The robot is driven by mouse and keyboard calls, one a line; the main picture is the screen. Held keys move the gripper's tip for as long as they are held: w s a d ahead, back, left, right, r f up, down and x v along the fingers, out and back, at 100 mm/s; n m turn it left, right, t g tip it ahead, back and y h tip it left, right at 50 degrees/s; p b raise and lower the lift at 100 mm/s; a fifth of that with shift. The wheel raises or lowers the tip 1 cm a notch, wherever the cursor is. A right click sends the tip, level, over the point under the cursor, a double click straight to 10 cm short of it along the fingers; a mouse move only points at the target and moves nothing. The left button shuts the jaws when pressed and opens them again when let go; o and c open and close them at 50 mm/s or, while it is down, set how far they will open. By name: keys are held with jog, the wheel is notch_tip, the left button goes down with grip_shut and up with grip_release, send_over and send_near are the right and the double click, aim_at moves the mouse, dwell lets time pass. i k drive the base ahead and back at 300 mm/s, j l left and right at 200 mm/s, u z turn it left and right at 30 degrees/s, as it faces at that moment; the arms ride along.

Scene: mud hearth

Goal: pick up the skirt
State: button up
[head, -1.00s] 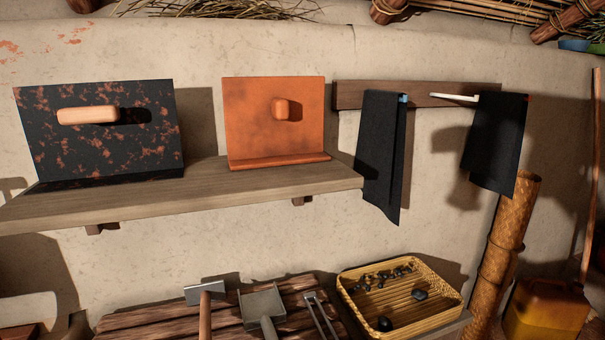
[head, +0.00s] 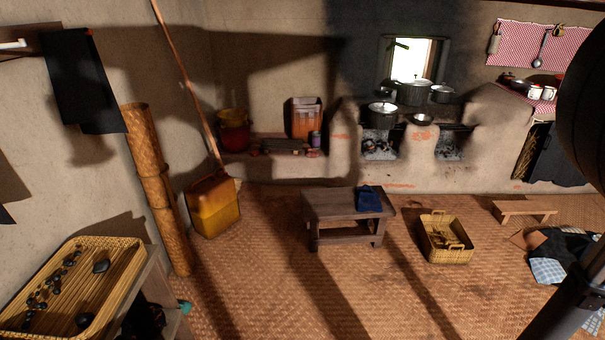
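I cannot tell for sure which cloth is the skirt. A dark cloth (head: 82,85) hangs from a wall peg at the upper left. A folded blue cloth (head: 369,199) lies on the low wooden table (head: 330,206) in the middle. A dark heap of cloth (head: 575,250) with a light blue checked piece (head: 548,271) lies on the floor at the right, partly hidden by dark parts of my arm. Another dark cloth (head: 553,157) hangs below the counter at the right. My gripper is not in view.
A wicker basket (head: 446,240) and a low bench (head: 525,210) stand on the mat floor. A yellow container (head: 214,206) stands by a tall woven tube (head: 157,190) at the left. A hearth with pots (head: 381,115) lines the back wall. Bare mat shows around the table.

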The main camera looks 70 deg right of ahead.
aim_at(368, 198)
jog(key=z, duration=2.3)
jog(key=k+j+u, duration=0.15)
jog(key=u, duration=1.75)
jog(key=z, duration=1.95)
jog(key=i+j+u, duration=0.1)
jog(key=i, duration=0.55)
